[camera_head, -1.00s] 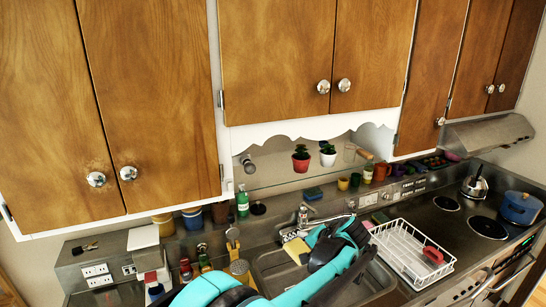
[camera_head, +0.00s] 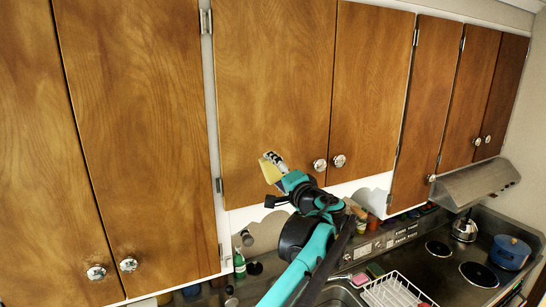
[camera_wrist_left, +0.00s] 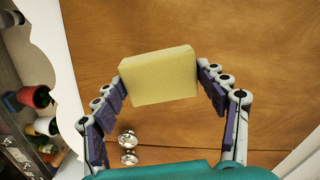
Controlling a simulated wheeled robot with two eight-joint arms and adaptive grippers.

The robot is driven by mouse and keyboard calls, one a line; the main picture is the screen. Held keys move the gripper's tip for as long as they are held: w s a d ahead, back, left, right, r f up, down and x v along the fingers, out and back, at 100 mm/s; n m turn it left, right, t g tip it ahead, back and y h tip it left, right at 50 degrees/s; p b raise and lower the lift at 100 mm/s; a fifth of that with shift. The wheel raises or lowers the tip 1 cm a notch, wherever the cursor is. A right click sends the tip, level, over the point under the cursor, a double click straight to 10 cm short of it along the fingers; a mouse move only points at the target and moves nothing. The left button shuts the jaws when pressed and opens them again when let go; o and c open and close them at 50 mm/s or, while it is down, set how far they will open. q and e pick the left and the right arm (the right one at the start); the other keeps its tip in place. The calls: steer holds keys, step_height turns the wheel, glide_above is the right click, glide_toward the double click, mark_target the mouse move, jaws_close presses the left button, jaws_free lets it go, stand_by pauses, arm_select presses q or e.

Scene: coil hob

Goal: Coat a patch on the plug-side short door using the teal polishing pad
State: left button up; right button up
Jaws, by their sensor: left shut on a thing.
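My left gripper (camera_head: 275,164) is shut on a pale yellow pad (camera_wrist_left: 158,85), gripped by its two ends between the purple-grey fingers; the pad looks yellow, not teal. In the head view the pad (camera_head: 269,171) is at the lower part of the left short door (camera_head: 275,80), left of its round knob (camera_head: 320,165). In the wrist view the pad is in front of the wooden door face (camera_wrist_left: 230,40); I cannot tell whether it touches. The right short door (camera_head: 370,90) is beside it, shut. My right gripper is not in view.
Tall doors (camera_head: 130,130) stand at the left, and more doors and a range hood (camera_head: 475,183) at the right. Below are a white dish rack (camera_head: 395,291), a blue pot (camera_head: 510,251) and a kettle (camera_head: 464,229). Small plant pots (camera_wrist_left: 36,97) stand near the scalloped valance (camera_wrist_left: 55,50).

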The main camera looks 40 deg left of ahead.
mark_target(260, 156)
arm_select(q)
steer(key=shift+a+r, duration=0.1)
steer(key=shift+r, duration=0.15)
steer(key=shift+w+a, duration=0.3)
steer(key=shift+a, duration=0.25)
steer(key=shift+x, duration=2.15)
steer(key=shift+x, duration=1.05)
steer(key=shift+w+d, duration=0.15)
